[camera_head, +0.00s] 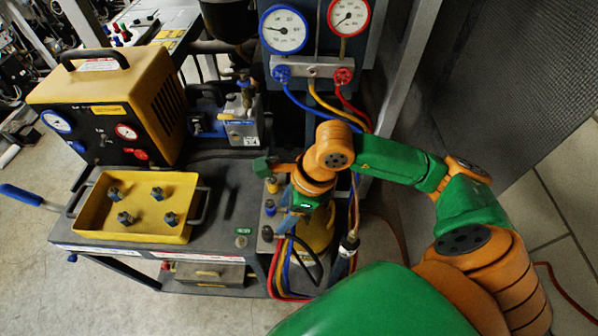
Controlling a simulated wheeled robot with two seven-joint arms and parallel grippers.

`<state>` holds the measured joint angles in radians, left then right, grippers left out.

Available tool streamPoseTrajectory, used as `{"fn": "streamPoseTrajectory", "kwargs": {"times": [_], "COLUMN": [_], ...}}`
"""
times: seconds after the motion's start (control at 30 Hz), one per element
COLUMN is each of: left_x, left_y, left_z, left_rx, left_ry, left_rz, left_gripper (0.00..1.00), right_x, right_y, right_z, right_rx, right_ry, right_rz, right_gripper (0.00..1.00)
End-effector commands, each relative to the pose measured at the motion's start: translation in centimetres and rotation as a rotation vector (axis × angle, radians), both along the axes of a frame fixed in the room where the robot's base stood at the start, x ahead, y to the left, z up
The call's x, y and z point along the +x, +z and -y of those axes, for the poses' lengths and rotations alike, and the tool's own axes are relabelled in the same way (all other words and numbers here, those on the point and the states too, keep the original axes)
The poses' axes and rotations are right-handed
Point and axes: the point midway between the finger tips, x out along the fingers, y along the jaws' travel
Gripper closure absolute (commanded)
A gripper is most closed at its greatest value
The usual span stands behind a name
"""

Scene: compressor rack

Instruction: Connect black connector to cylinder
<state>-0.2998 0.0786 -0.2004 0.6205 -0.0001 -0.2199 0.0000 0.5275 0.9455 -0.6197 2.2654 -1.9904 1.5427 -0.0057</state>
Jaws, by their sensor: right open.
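My right gripper (276,192) is open at the end of the green and orange arm. It is over the right end of the cart, beside a row of hose fittings. A black connector (267,233) stands at the near end of this row, with a black hose curving away to its right. The yellow cylinder (320,236) stands right of the row, partly hidden by my wrist and the hoses. I cannot tell whether the gripper touches any fitting. My left gripper is out of view.
A yellow tray (190,233) with several dark fittings sits on the cart (225,215). A yellow and black machine (110,105) stands behind it. A gauge manifold (312,68) hangs above. Blue, yellow and red hoses (283,265) loop beside the cylinder. A grey panel is at right.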

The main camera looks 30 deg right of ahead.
Motion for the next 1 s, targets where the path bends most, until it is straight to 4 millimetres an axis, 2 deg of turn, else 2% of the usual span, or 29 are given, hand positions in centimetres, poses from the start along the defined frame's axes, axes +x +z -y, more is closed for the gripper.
{"fn": "streamPoseTrajectory", "kwargs": {"times": [0.17,0.47,0.6,0.77,1.0], "left_x": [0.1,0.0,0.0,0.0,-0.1], "left_y": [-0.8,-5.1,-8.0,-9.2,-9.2], "left_z": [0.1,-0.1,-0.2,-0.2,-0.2], "left_rx": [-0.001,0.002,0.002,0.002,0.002], "left_ry": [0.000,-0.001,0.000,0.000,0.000], "left_rz": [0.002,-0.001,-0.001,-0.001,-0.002], "left_gripper": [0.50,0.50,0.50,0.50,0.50], "right_x": [0.1,1.3,1.9,2.3,2.4], "right_y": [-1.1,-7.4,-10.1,-11.3,-11.2], "right_z": [-0.3,-2.2,-2.9,-3.4,-3.6], "right_rx": [0.002,0.003,0.001,0.001,0.001], "right_ry": [0.001,0.000,0.002,0.001,0.000], "right_rz": [-0.001,-0.002,0.002,0.001,0.001], "right_gripper": [0.38,0.38,0.38,0.38,0.38]}}
